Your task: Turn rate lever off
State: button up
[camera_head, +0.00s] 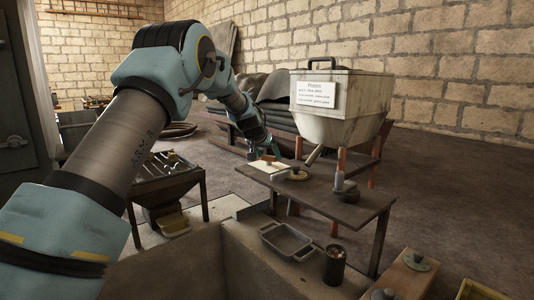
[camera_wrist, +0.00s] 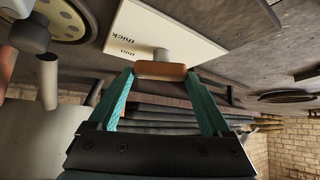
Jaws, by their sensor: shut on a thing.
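My gripper (camera_wrist: 160,80) is shut on a small brown wooden grip (camera_wrist: 161,70) in the wrist view. The grip sits on a grey stub (camera_wrist: 161,54) at a white plate (camera_wrist: 195,30) marked "thin" and "thick". In the head view my gripper (camera_head: 268,148) is just above this plate (camera_head: 262,166), at the left end of a low table; the grip is hard to make out there. No label reading "rate" or "off" is legible. A round dial (camera_head: 299,174) lies beside the plate; it also shows in the wrist view (camera_wrist: 70,14).
A metal hopper (camera_head: 345,112) with a notice stands behind the table (camera_head: 345,210). Its spout (camera_head: 314,156) ends close to the dial. Grey cylinders (camera_head: 340,180) stand on the table's right part. A tray (camera_head: 287,242) and a dark can (camera_head: 334,265) are in front.

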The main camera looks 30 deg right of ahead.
jog(key=n+p, duration=0.1)
jog(key=n+t+y+p, duration=0.1)
jog(key=p, duration=0.1)
jog(key=shift+s+d+r+n+t+y, duration=0.2)
jog(key=shift+s+d+n+t+y, duration=0.1)
jog(key=shift+n+y, duration=0.1)
jog(key=n+t+y+p, duration=0.1)
jog(key=n, duration=0.1)
jog(key=shift+f+n+y, duration=0.15)
jog(key=shift+n+y, duration=0.15)
jog(key=shift+n, duration=0.1)
jog(key=n+y, duration=0.2)
jog(key=n, duration=0.1)
jog(key=shift+w+d+f+t+y+p, duration=0.1)
jog(key=shift+d+t+y+p, duration=0.05)
jog(key=shift+t+y+p, duration=0.2)
jog(key=shift+d+n+y, duration=0.1)
jog(key=shift+n+y, duration=1.25)
jog(key=shift+n, duration=0.55)
jog(key=o, duration=1.1)
jog(key=shift+o, duration=0.3)
